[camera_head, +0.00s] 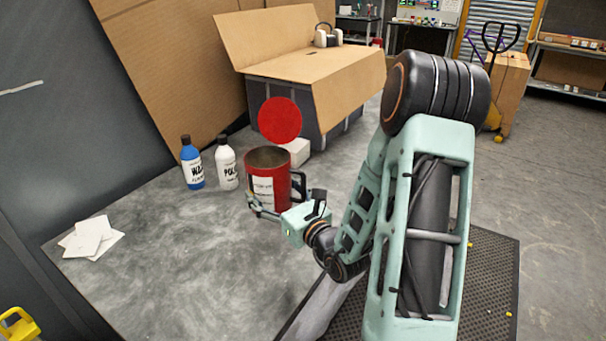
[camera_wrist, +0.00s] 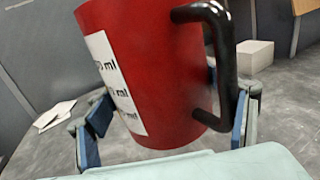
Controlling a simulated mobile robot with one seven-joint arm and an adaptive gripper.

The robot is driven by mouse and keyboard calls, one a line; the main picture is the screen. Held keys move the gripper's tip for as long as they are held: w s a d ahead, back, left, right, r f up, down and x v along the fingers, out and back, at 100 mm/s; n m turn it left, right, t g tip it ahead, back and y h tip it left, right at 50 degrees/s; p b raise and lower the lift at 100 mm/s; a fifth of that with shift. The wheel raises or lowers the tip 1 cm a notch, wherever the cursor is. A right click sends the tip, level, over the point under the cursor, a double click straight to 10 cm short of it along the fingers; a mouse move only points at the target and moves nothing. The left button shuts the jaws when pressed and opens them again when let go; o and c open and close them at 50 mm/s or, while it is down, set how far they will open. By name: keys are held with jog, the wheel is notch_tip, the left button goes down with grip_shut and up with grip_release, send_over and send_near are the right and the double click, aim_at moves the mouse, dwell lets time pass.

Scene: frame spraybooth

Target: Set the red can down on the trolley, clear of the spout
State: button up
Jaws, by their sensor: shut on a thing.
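The red can (camera_head: 262,187) is an open-topped cylinder with a white label and a black handle on its right side. It also fills the middle of the wrist view (camera_wrist: 160,75), where the label reads "ml". My gripper (camera_head: 270,205) is shut around the lower part of the can, with a finger on each side; its fingers show in the wrist view (camera_wrist: 168,132). The can looks about upright over the grey mottled top (camera_head: 180,265), which I take as the trolley. I cannot tell whether its base touches that top. I cannot make out a spout.
A blue-bodied bottle (camera_head: 192,168) and a white bottle (camera_head: 227,168) stand left of the can. A white block (camera_head: 296,151) is behind it, before an open cardboard-topped box (camera_head: 300,70). A red disc (camera_head: 280,120) shows above the can. White sheets (camera_head: 88,238) lie left; the front-left top is bare.

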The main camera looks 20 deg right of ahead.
aim_at(282, 172)
jog(key=d+h+b, duration=0.1)
jog(key=w+d+r+m+h+b, duration=0.1)
jog(key=b, duration=0.1)
jog(key=shift+w+d+r+t, duration=0.1)
jog(key=shift+w+r+t, duration=0.15)
jog(key=shift+t, duration=0.05)
jog(key=shift+w+d+r+m+h+b, duration=0.2)
jog(key=shift+d+r+m+h+b, duration=0.45)
jog(key=shift+r+b, duration=0.25)
jog(key=shift+w+d+f, duration=0.15)
jog(key=shift+w, duration=0.3)
jog(key=w+d+f, duration=0.1)
jog(key=w+f, duration=0.2)
jog(key=w, duration=0.1)
jog(key=w+f, duration=0.3)
jog(key=w, duration=0.1)
jog(key=w+d+f+b, duration=0.1)
jog(key=w+f, duration=0.2)
jog(key=w, duration=0.1)
jog(key=shift+w+d, duration=0.3)
jog(key=shift+w+f, duration=0.1)
jog(key=shift+f, duration=1.65)
